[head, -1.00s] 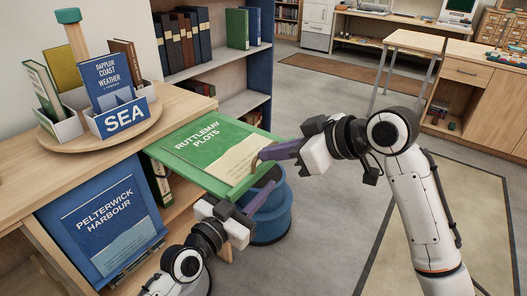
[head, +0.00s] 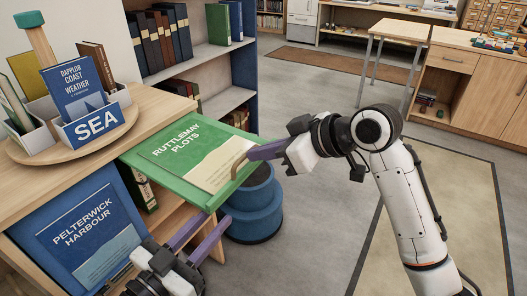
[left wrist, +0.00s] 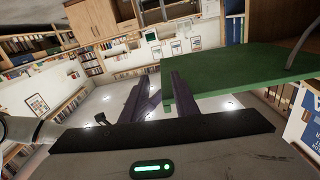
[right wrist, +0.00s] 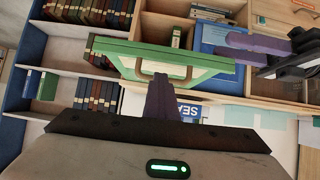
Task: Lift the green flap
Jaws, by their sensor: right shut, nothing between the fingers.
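The green flap (head: 165,182), bearing a "Ruttlemay Plots" panel, sticks out roughly level from the wooden shelf unit. Its bent handle (head: 238,164) is at the outer edge. My right gripper (head: 250,154) is shut and empty, its tips at the handle; I cannot tell if they touch it. The right wrist view shows the closed fingers (right wrist: 162,88) in front of the handle (right wrist: 178,72). My left gripper (head: 214,222) is open and empty, low near the flap's near corner. In the left wrist view its spread fingers (left wrist: 157,88) are beside the green flap (left wrist: 235,75).
A blue "Pelterwick Harbour" flap (head: 88,238) hangs closed at the left. A round tray (head: 45,152) with book boxes stands on the unit's top. A blue round stool (head: 252,220) is under the green flap's outer end. Floor to the right is open.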

